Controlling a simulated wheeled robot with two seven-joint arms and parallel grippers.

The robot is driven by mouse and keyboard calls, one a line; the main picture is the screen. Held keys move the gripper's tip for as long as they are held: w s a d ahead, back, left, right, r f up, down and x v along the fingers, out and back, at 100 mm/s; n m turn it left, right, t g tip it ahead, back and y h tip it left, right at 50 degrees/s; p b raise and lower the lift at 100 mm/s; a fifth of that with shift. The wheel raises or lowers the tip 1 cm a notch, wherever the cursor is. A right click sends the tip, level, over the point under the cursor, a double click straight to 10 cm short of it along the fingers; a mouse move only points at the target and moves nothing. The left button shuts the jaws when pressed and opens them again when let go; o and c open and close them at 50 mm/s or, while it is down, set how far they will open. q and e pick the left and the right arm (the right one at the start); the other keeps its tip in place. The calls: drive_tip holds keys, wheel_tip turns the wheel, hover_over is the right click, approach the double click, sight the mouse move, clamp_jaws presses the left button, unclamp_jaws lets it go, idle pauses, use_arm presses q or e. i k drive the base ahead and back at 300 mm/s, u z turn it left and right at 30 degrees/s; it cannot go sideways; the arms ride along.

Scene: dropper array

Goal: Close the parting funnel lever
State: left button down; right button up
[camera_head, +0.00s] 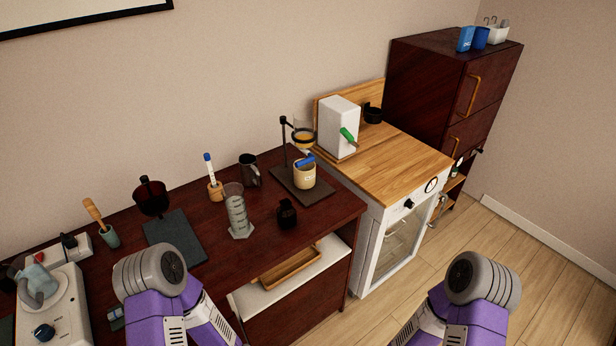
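The parting funnel (303,139) is held on a dark stand (284,132) at the right end of the dark red table. It appears to contain amber liquid. Its blue lever (306,160) lies roughly sideways just below the funnel; I cannot tell from this view whether it is open or closed. A cream cup (304,177) stands directly under it on the stand's base. Only links of my two arms show at the bottom of the view, well apart from the funnel. Neither gripper is in view.
A graduated cylinder (237,213), a black bottle (287,213) and a dark mug (249,170) stand left of the funnel.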

sight(307, 160)
drive_tip(key=k, duration=0.15)
drive_tip(key=z, duration=1.2)
drive_tip(key=i, duration=1.1)
drive_tip(key=u, duration=1.5)
